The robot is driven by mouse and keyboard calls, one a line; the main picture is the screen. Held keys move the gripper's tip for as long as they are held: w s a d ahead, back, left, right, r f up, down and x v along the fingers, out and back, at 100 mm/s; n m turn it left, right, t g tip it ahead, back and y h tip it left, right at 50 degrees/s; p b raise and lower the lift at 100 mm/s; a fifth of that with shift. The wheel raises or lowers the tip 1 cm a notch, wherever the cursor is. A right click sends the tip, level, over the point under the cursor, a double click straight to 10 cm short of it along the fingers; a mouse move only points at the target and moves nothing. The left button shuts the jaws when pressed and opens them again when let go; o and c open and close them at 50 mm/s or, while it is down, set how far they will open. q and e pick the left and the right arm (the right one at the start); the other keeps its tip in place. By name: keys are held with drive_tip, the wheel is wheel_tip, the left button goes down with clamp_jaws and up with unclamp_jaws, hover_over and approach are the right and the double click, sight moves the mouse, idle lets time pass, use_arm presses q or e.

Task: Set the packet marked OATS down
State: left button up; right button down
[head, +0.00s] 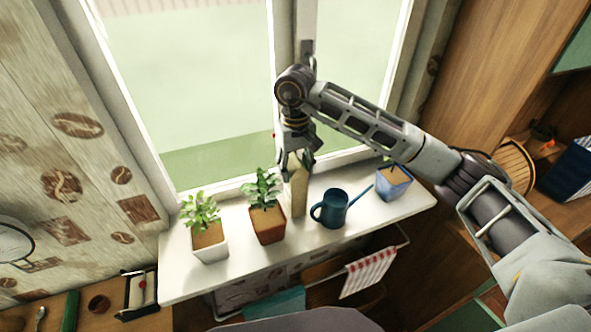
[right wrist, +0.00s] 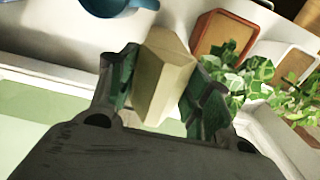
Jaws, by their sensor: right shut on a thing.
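A tan packet (head: 297,190) stands about upright at the window sill (head: 180,280), between a terracotta-potted plant and a dark blue watering can. No marking on it can be read. My right gripper (head: 296,165) is above it and shut on its upper part. In the right wrist view the packet (right wrist: 163,75) sits between the two green-padded fingers (right wrist: 155,90). Its lower end appears at or very near the sill; I cannot tell whether it touches. My left gripper is not in view.
The watering can (head: 333,208) is close on the packet's right, and the terracotta-potted plant (head: 267,222) close on its left. A white-potted plant (head: 209,245) and a blue-potted plant (head: 393,182) stand further out. The window is behind. A striped towel (head: 369,270) hangs below.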

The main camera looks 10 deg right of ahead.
drive_tip(key=shift+f, duration=0.8)
drive_tip(key=c, duration=0.7)
unclamp_jaws()
wheel_tip(320, 180, up, 9)
drive_tip(key=shift+f+b, duration=0.2)
drive_tip(key=shift+b, duration=0.55)
drive_tip(key=shift+r, duration=1.85)
drive_tip(key=shift+o, duration=0.3)
